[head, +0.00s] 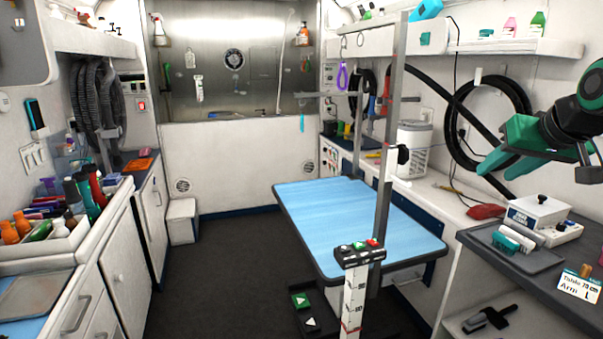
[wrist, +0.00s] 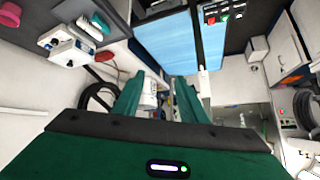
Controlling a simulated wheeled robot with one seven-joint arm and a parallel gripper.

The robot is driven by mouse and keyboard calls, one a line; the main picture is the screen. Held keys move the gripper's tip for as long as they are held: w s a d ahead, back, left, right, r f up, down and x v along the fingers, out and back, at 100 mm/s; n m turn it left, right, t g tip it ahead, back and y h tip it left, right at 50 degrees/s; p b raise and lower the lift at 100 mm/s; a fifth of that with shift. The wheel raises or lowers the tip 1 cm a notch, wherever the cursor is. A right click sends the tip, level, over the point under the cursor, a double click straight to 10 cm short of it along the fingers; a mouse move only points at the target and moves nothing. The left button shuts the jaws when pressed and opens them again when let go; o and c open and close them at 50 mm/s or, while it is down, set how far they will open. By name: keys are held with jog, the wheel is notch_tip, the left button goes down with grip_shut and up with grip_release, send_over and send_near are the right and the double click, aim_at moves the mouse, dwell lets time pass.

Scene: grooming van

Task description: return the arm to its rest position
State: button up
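My gripper (head: 498,170) is raised at the right of the head view, with its green fingers pointing left and down. It hangs in the air above the right-hand counter, in front of the coiled black hose (head: 490,110). In the wrist view my gripper (wrist: 160,88) shows two green fingers standing apart, with nothing held between them. The wrist picture is turned, with the blue grooming table (wrist: 180,45) at its top. Part of my arm is cut off by the right edge of the head view.
The grooming table (head: 345,215) with its upright post (head: 388,150) stands mid-room. A white boxed device (head: 538,213) and a dark tray (head: 500,248) sit on the right counter below my gripper. A shelf (head: 520,46) with bottles is above. Floor at left is clear (head: 220,270).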

jog(key=s+f+m+g, duration=0.3)
jog(key=s+f+g, duration=0.6)
jog(key=s+f, duration=1.4)
jog(key=s, duration=0.4)
jog(key=shift+s+d+f+m+y, duration=0.2)
jog(key=shift+s+m+y, duration=0.1)
jog(key=shift+m, duration=0.1)
jog(key=shift+w+f, duration=0.2)
jog(key=shift+w, duration=0.45)
